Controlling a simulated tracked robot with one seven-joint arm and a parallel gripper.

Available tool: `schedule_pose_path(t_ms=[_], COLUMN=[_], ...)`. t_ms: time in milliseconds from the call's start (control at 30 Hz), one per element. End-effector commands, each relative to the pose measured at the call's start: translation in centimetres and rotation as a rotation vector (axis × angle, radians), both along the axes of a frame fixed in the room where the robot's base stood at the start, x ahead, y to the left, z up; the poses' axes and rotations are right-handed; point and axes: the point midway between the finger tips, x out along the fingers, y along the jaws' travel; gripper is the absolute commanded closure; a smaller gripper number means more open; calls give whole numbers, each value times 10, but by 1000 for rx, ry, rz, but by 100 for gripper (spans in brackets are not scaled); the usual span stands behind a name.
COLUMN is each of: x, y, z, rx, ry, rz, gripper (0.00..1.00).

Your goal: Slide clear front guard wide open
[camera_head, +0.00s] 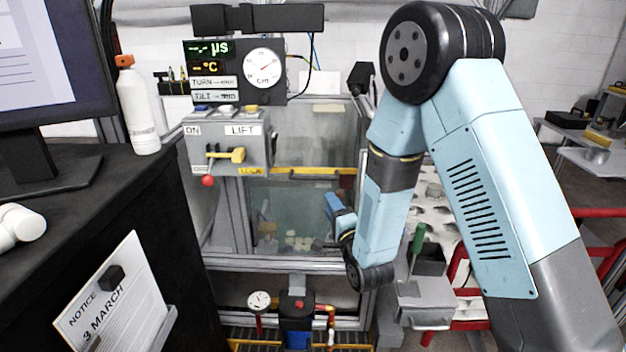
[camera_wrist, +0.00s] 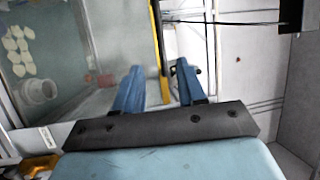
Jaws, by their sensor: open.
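The clear front guard (camera_head: 285,205) is a greenish see-through pane in the metal frame below the control box. A yellow bar (camera_head: 315,170) runs level along its top edge. In the wrist view the guard (camera_wrist: 75,60) fills the left side, and the yellow bar (camera_wrist: 157,35) runs up the picture beside it. My gripper (camera_head: 331,201) is in front of the guard's right side, below the bar in the head view. In the wrist view my gripper (camera_wrist: 159,66) is open, with the bar showing between its two blue fingers. I cannot tell whether they touch it.
The control box (camera_head: 228,143) with a yellow lever and red knob stands at upper left of the guard. White pieces (camera_wrist: 17,48) and a white ring (camera_wrist: 38,90) lie behind the pane. A pump with gauge (camera_head: 297,310) sits below. A drawer unit (camera_head: 425,303) stands right.

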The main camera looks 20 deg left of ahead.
Motion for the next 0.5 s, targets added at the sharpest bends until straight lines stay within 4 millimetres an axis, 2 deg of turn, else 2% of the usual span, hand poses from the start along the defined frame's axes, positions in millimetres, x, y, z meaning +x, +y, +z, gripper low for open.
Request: schedule_pose_path(t_ms=[100,233,500], x=[-3,3,37], y=[4,9,34], z=[-4,-2,5], rx=[25,30,30], ry=[-2,-5,-6], rz=[10,12,11], gripper=[60,60,60])
